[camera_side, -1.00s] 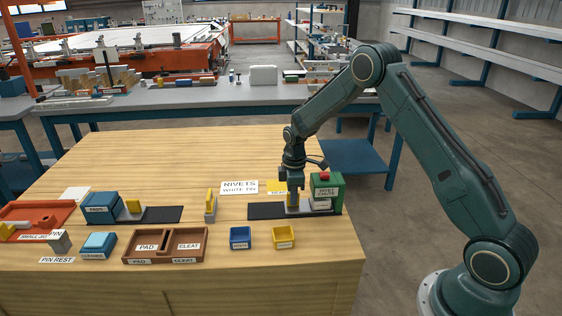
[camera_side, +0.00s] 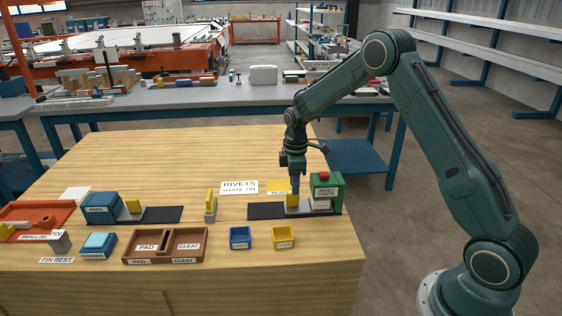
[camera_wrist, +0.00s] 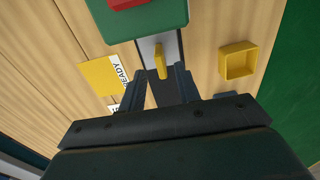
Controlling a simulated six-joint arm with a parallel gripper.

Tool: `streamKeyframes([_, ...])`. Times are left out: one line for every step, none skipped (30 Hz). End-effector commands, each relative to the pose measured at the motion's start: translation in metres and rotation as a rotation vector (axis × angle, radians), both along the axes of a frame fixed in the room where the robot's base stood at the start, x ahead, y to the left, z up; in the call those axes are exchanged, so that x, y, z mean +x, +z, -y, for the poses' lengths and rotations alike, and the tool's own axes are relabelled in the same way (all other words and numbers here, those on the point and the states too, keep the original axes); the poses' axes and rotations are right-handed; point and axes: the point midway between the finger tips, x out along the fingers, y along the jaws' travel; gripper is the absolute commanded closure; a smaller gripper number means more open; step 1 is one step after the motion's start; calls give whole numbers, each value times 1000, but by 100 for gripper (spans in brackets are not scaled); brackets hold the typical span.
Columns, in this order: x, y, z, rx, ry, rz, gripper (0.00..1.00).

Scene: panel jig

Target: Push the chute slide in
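The rivet chute (camera_side: 328,190) is a green box with a red top part, at the right of the wooden table. Its slide is a grey plate (camera_side: 299,211) with an upright yellow handle (camera_side: 292,201), lying on a black strip on the chute's left side. In the wrist view the grey plate (camera_wrist: 150,48) meets the green chute (camera_wrist: 150,22), with the yellow handle (camera_wrist: 161,62) close in front. My gripper (camera_side: 295,188) is directly above the handle. Its two fingers are apart in the wrist view (camera_wrist: 160,78), with the handle beyond their tips. How far the plate sits inside the chute is hidden.
A yellow bin (camera_side: 284,237) and a blue bin (camera_side: 240,238) stand in front of the strip. A yellow READY card (camera_side: 278,187) lies behind it. A second slide unit with a blue box (camera_side: 100,208) and a brown tray (camera_side: 135,248) are to the left.

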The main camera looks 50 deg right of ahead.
Motion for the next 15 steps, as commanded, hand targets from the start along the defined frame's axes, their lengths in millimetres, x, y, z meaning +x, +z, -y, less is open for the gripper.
streamKeyframes([0, 11, 0, -1, 0, 4, 67])
streamKeyframes([1, 16, 0, -1, -1, 4, 67])
streamKeyframes([0, 23, 0, -1, -1, 3, 67])
streamKeyframes([1, 28, 0, -1, -1, 4, 67])
streamKeyframes([0, 33, 0, -1, -1, 3, 67])
streamKeyframes([0, 40, 1, -1, -1, 3, 67])
streamKeyframes([0, 45, 1, -1, -1, 3, 67])
streamKeyframes([0, 50, 1, -1, -1, 3, 67])
streamKeyframes([0, 56, 1, -1, -1, 3, 67])
streamKeyframes([0, 60, 1, -1, -1, 1, 67])
streamKeyframes([0, 65, 1, -1, -2, 1, 67])
streamKeyframes([0, 70, 1, -1, -2, 1, 67])
streamKeyframes([0, 73, 1, -1, -2, 1, 67])
streamKeyframes([0, 76, 1, -1, -2, 1, 67])
streamKeyframes([0, 80, 1, -1, -2, 1, 67])
